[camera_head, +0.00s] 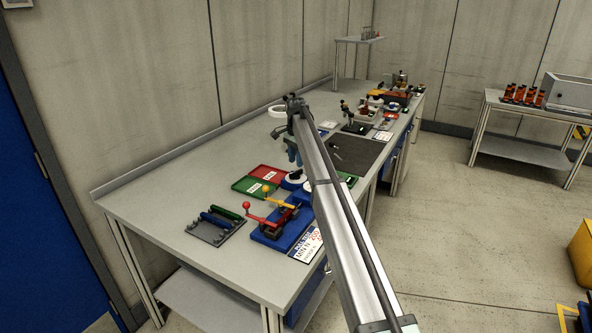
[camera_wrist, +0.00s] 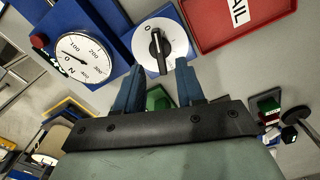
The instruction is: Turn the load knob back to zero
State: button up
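The load knob (camera_wrist: 157,45) is a black pointer knob on a round white dial face (camera_wrist: 176,37) with a "0" mark, mounted on a blue housing. In the wrist view it lies just beyond the fingertips. My gripper (camera_wrist: 158,72) is open, with its two blue fingers apart and nothing seen held between them. The knob's black handle appears between the fingertips; I cannot tell whether they touch it. A round gauge (camera_wrist: 84,60) marked in N sits to its left on the same blue device. In the head view my gripper (camera_head: 292,150) is over the bench, and my arm hides part of the device.
A red tray (camera_wrist: 235,22) labelled FAIL lies close to the right of the dial. In the head view a green tray (camera_head: 252,187) lies beside it. A blue fixture (camera_head: 283,228) with red and yellow lever balls stands nearer on the bench (camera_head: 170,185).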

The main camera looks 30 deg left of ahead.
aim_at(296, 174)
jog(key=shift+f, duration=2.45)
grip_shut()
